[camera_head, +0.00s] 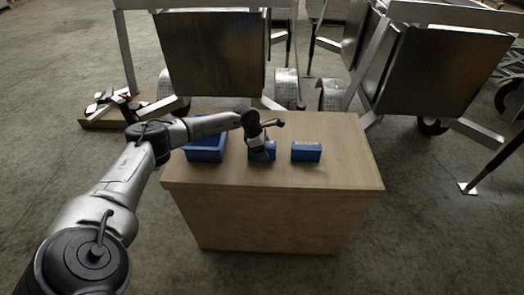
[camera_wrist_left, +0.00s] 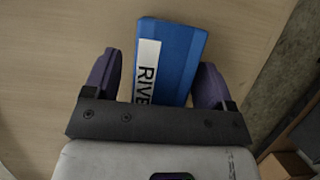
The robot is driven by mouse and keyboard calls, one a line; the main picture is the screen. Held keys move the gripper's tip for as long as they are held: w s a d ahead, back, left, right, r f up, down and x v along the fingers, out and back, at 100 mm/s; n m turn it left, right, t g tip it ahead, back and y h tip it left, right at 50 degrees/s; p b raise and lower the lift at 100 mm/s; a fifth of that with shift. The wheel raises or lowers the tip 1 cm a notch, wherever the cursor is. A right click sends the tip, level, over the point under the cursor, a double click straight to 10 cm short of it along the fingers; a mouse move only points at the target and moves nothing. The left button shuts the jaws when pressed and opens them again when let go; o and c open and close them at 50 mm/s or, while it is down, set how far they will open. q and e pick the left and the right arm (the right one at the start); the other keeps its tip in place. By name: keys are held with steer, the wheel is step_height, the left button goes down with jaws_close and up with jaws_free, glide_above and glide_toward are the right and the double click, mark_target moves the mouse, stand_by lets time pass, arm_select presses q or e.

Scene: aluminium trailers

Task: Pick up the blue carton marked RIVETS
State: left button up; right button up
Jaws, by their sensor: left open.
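The blue carton marked RIVETS (camera_wrist_left: 182,50) lies on the wooden table, with a white label reading "RIVE" before my gripper hides the rest. In the head view it (camera_head: 271,147) is partly covered by my left gripper (camera_head: 262,155). In the left wrist view my left gripper (camera_wrist_left: 158,62) is open, with one purple finger on each side of the carton's near part. A gap shows at the left finger; the right finger is close to the carton's side, and I cannot tell whether it touches. My right gripper is not in view.
A second blue carton (camera_head: 306,152) stands to the right on the wooden table (camera_head: 345,150). A blue bin (camera_head: 205,154) stands to the left, partly behind my left arm. Aluminium trailers (camera_head: 212,55) stand behind the table. The table's right side is clear.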

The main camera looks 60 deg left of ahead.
arm_select(q)
steer(key=shift+f, duration=0.2)
stand_by(0.3)
steer(key=c, duration=1.1)
steer(key=shift+r, duration=0.15)
